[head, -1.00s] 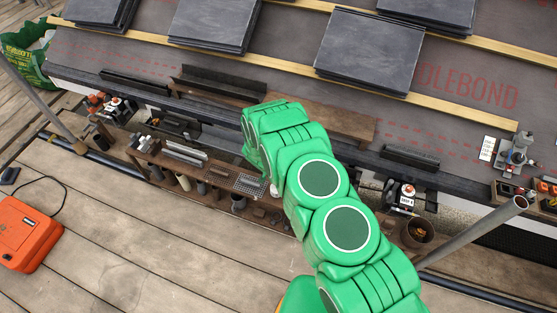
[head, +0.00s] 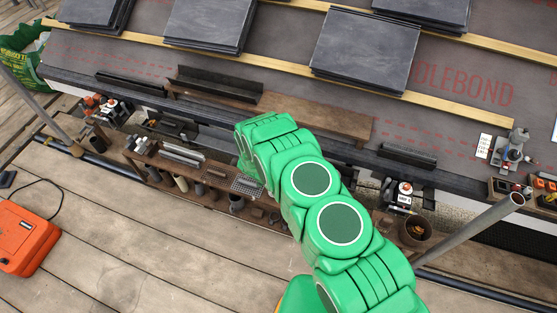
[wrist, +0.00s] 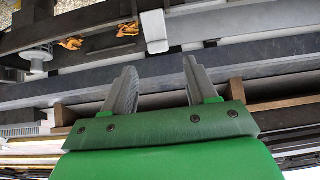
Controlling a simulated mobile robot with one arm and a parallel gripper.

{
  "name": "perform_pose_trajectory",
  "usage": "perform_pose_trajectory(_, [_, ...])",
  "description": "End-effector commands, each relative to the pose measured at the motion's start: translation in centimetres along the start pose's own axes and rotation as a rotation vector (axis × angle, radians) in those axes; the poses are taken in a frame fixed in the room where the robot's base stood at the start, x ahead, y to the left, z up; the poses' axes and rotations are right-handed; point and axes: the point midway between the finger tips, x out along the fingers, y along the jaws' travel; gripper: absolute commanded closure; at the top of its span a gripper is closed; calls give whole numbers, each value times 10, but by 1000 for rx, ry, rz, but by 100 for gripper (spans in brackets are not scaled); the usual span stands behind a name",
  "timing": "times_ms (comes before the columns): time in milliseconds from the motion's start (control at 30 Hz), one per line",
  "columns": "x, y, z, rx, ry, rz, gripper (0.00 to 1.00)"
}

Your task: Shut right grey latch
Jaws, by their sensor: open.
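My gripper (wrist: 160,68) shows in the wrist view with its two grey fingers apart and nothing between them. A pale grey bracket-like piece (wrist: 155,32) lies across the dark gutter (wrist: 100,42) just beyond the fingertips, apart from them. It may be a grey latch, but I cannot tell whether it is, or whether it is open or shut. In the head view my green arm reaches over the roof's lower edge, and its own bulk hides the fingers and the place they face. No right grey latch can be made out clearly there.
Orange leaves (wrist: 128,29) lie in the gutter. In the head view a long wooden tool shelf (head: 190,166) runs below the eave, left of my arm. A pole (head: 470,230) slants at the right. Slate stacks (head: 365,50) lie upslope. The deck at lower left is mostly clear.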

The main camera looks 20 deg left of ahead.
Motion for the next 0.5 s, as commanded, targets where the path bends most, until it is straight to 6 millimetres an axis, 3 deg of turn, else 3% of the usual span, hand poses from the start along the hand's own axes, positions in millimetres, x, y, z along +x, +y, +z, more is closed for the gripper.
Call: perform_pose_trajectory(500, [46,1,3,-1,-4,3,43])
